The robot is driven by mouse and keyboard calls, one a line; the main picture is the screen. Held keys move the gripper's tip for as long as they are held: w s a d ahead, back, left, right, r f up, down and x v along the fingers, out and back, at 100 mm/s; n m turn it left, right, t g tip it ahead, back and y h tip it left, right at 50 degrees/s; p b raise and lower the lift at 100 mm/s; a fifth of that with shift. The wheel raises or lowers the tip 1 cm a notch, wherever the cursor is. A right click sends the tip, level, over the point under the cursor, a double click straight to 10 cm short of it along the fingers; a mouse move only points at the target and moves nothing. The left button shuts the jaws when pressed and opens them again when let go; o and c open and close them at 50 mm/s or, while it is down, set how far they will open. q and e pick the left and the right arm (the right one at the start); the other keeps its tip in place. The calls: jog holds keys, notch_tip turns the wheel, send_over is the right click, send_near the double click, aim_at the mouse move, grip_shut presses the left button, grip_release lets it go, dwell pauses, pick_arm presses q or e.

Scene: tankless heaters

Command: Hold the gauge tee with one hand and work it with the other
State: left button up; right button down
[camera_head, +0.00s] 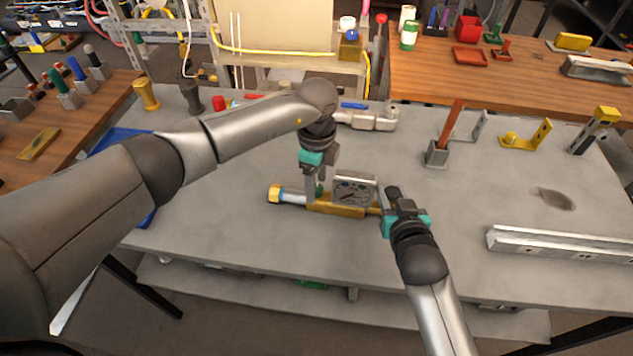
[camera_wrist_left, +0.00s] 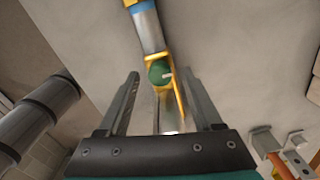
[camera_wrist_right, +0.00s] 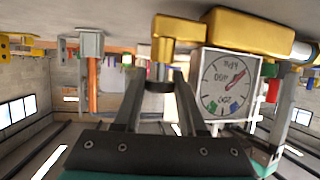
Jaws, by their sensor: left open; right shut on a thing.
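The gauge tee (camera_head: 340,209) lies on the grey workbench, with a brass body, a square gauge (camera_head: 354,190) with a dial, and a silver pipe with a yellow end on its left. A green knob (camera_wrist_left: 160,72) shows on it in the left wrist view. My left gripper (camera_head: 315,192) is open above the left part of the tee, its fingers on either side of the knob.
A grey metal rail (camera_head: 560,243) lies at the right of the bench. A holder with an orange-handled tool (camera_head: 449,130) and yellow brackets (camera_head: 525,138) stand further back. A blue tray (camera_head: 120,138) is at the left, behind my left arm. The bench front is mostly clear.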

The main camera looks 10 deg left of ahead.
pick_arm(q)
jog(key=shift+f, duration=0.3)
grip_shut()
dwell(0.4)
